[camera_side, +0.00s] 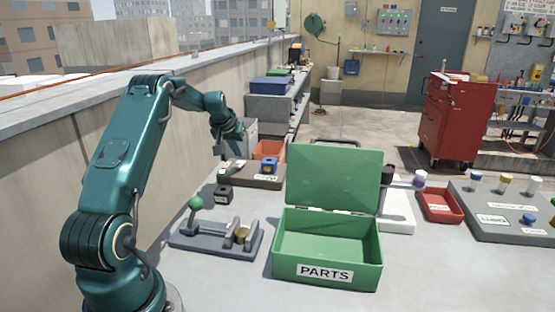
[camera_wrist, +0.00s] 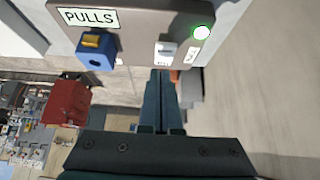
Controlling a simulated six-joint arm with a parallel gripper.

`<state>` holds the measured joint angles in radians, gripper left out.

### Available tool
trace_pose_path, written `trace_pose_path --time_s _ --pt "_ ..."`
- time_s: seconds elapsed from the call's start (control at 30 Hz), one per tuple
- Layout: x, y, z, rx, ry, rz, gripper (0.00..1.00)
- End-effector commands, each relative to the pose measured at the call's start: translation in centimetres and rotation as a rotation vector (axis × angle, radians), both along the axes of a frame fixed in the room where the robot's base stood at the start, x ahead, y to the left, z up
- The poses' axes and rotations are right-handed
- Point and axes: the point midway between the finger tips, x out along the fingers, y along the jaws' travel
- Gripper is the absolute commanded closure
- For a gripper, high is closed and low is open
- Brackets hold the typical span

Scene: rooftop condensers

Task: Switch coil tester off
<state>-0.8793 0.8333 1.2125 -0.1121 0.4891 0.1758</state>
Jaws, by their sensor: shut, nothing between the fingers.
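A brown panel (camera_wrist: 137,14) fills the top of the wrist view. It carries a white switch (camera_wrist: 165,50) and a lit green lamp (camera_wrist: 201,33), with small white labels I cannot read surely. The panel (camera_side: 244,178) also shows in the side view, where the switch is too small to make out. My gripper (camera_wrist: 162,73) is shut and empty, its fingertips appearing just below the switch in the wrist view; whether they touch it I cannot tell. In the side view my gripper (camera_side: 224,153) hangs over the panel's left end.
A blue block with a yellow top (camera_wrist: 95,50) sits on the panel by a PULLS label (camera_wrist: 88,17). An open green PARTS box (camera_side: 327,272) stands to the right.

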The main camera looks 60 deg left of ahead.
Motion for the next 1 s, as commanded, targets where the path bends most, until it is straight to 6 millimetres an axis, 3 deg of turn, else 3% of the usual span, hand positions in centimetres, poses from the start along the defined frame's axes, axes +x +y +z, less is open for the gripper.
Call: trace_pose_path --time_s 0.2,1.0 --pt "-0.3 -0.2 -1.8 -0.002 0.001 0.001 1.00" --pt "-0.5 -0.5 -2.7 -0.001 -0.001 -0.001 1.00"
